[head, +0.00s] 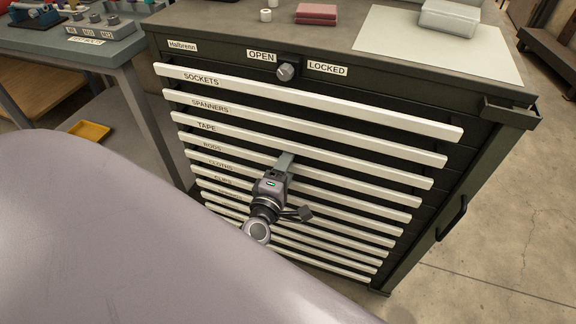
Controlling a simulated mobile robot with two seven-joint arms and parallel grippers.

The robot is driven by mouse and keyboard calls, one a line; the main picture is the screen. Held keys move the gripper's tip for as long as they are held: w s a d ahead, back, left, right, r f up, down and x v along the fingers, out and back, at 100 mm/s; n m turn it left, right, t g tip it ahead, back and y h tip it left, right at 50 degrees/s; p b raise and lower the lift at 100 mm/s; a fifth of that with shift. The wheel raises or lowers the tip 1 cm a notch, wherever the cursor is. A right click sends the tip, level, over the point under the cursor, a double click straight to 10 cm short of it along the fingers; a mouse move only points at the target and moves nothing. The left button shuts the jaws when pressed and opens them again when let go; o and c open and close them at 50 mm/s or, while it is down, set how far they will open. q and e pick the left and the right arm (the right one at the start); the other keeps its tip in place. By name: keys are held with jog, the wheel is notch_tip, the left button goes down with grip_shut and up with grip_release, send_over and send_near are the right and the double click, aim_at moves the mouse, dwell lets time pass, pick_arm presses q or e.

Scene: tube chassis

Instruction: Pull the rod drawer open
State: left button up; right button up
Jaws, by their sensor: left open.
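The dark drawer cabinet (225,58) has a stack of long pale handle bars, and its drawers look shut. The rod drawer's handle (360,186), labelled RODS, is fourth from the top, below the TAPE handle (350,161). My left gripper (290,182) is open in front of the cabinet, its visible finger overlapping the RODS handle. I cannot tell whether it touches the bar. The gripper covers part of the bars below. A round lock knob (285,71) sits between the OPEN and LOCKED labels; its setting is unclear. My right gripper is not in view.
The cabinet top holds a red block (316,13), a white roll (266,15), a pale mat (405,40) and a grey box (449,18). A workbench (95,55) stands at left, with a yellow tray (90,131) below.

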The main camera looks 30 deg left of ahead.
pick_arm(q)
jog(key=shift+w, duration=0.4)
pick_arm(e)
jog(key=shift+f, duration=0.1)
pick_arm(q)
jog(key=shift+c, duration=0.3)
grip_shut()
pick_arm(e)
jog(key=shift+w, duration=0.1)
pick_arm(q)
jog(key=shift+s, duration=0.1)
